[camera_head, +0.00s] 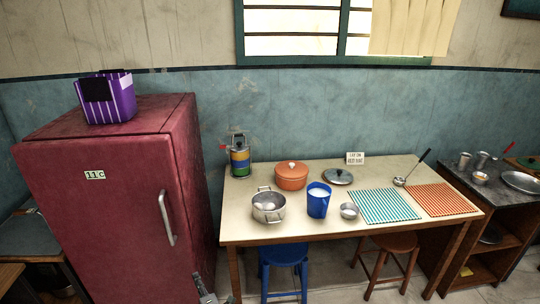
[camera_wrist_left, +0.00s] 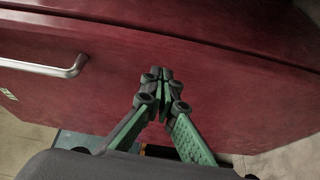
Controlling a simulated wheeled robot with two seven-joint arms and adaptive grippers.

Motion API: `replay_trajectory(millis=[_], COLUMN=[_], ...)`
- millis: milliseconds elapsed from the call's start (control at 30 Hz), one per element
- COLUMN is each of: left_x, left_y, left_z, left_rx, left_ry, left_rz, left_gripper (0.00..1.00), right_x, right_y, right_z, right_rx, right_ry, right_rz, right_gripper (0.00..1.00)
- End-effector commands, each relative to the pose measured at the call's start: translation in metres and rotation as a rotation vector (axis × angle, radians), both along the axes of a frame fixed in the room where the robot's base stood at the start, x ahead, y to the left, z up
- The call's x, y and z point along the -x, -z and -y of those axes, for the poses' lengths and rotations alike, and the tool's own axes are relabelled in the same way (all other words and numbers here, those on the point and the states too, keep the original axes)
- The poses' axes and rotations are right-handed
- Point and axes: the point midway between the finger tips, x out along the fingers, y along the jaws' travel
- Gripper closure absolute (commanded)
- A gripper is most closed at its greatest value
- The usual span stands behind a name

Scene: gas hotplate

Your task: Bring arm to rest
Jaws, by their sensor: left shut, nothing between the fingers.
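My left gripper (camera_head: 205,292) shows at the bottom edge of the head view, low in front of the red fridge's right side. The left wrist view shows the same gripper (camera_wrist_left: 163,78) with its green and dark fingers together and nothing between them. It points at the red fridge door (camera_wrist_left: 225,85). The fridge handle (camera_wrist_left: 75,66) is to the left of the fingers in that view, apart from them. My right gripper is in neither view.
The red fridge (camera_head: 100,215) stands at left with a purple striped box (camera_head: 106,98) on top. The table (camera_head: 330,230) holds an orange pot (camera_head: 291,176), a steel pot (camera_head: 268,206), a blue jug (camera_head: 318,200) and mats. A blue stool (camera_head: 283,256) and a brown stool (camera_head: 394,243) stand below.

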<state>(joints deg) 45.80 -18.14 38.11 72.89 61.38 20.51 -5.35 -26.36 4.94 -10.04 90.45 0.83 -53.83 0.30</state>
Motion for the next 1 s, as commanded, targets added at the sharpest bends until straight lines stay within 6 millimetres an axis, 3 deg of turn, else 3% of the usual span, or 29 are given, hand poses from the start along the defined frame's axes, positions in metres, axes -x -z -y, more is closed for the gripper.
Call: replay_trajectory(millis=[167,467,567,767,1000], left_x=[0.024,0.124,0.168,0.279,0.439], left_y=[0.039,0.166,0.207,0.284,0.356], left_z=[0.010,0.034,0.039,0.042,0.037], left_rx=[-0.255,-0.548,-0.617,-0.736,-0.839], left_ry=[0.159,0.474,0.573,0.783,1.046], left_rz=[-0.175,-0.524,-0.632,-0.859,-1.122], left_gripper=[1.00,1.00,1.00,1.00,1.00], right_x=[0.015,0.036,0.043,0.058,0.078], right_y=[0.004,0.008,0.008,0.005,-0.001], right_z=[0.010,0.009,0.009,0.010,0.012], right_rx=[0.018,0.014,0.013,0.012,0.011], right_ry=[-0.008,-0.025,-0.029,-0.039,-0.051], right_rz=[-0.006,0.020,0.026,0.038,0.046], right_gripper=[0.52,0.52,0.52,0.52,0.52])
